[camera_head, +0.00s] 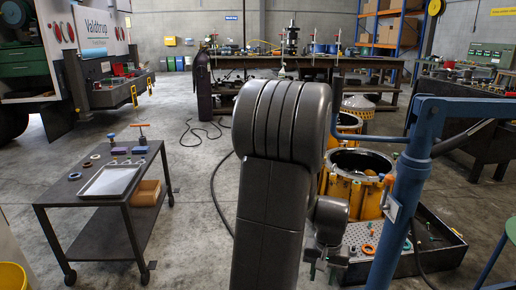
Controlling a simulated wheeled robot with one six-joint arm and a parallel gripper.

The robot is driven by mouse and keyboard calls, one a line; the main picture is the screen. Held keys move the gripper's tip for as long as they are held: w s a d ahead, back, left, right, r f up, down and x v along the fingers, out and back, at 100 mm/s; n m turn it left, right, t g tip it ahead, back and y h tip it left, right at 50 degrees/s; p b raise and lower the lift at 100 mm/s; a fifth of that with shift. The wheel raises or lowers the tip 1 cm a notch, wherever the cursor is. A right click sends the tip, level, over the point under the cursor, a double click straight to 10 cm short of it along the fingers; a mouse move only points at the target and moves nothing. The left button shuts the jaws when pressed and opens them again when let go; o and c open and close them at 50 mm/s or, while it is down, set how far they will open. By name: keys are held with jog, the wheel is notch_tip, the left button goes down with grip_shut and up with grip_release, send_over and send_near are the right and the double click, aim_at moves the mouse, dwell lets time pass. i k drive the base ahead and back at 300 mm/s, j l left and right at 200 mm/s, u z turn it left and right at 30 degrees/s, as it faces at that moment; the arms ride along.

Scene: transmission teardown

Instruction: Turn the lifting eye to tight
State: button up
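I cannot make out a lifting eye for certain. A yellow transmission housing (343,195) stands upright and open at the top, right of centre, partly hidden by my arm. My gripper (322,270) points down low in front of the housing, over the near part of a grey perforated tray (358,236). It is small and dark there, so its finger opening and any contact are unclear. An orange ring (369,249) lies on the tray to the right of my gripper.
A blue hoist post (408,180) stands just right of the housing. A second yellow housing (349,122) stands behind. Open floor lies between cart and arm, crossed by a cable.

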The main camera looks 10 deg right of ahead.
aim_at(333, 173)
jog(key=i+z, duration=0.1)
jog(key=i, duration=0.75)
jog(key=i+j+z, duration=0.1)
jog(key=i, duration=0.75)
jog(key=i+l+z, duration=0.3)
jog(key=i, duration=0.5)
jog(key=i+l+z, duration=0.1)
jog(key=i+z, duration=0.15)
jog(key=i, duration=0.55)
